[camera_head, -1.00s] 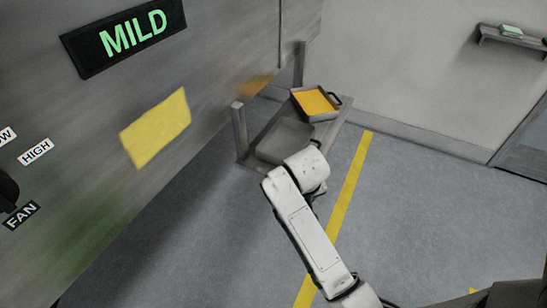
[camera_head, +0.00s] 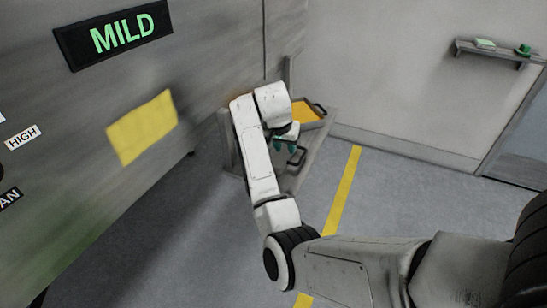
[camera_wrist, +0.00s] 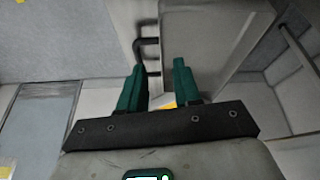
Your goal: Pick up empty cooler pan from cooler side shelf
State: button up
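The empty grey cooler pan (camera_wrist: 208,40) fills the upper middle of the wrist view. Its black handle (camera_wrist: 139,50) sticks out on its left side. My gripper (camera_wrist: 159,66) is open, its two green fingers apart, with the lower end of the handle showing between the fingertips. I cannot tell how deep the handle sits in the gap. In the head view my gripper (camera_head: 287,144) is above the front part of the side shelf (camera_head: 317,150), close to the handle (camera_head: 297,157). My arm hides most of the empty pan there.
A second pan with yellow-orange contents (camera_head: 305,112) stands behind on the same shelf. The large grey machine (camera_head: 210,60) rises close on the left of my arm. A wall shelf (camera_head: 500,52) hangs at the upper right. The floor right of the yellow line is clear.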

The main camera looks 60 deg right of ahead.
notch_tip(320, 180, up, 2)
jog(key=w+d+m, duration=0.1)
jog(key=d+m, duration=0.1)
jog(key=d, duration=0.1)
send_over(280, 160)
jog(key=s, duration=0.2)
jog(key=x, duration=0.2)
jog(key=a+x, duration=0.1)
jog(key=x, duration=0.1)
jog(key=shift+s+d+f, duration=0.1)
jog(key=shift+s+f, duration=0.05)
jog(key=shift+f, duration=0.25)
jog(key=x, duration=0.2)
jog(key=s+x, duration=0.1)
jog(key=x, duration=0.1)
jog(key=shift+d, duration=0.15)
jog(key=shift+w+d+f, duration=0.1)
jog(key=shift+d+f, duration=0.1)
jog(key=shift+f, duration=0.35)
jog(key=shift+c, duration=0.3)
grip_shut()
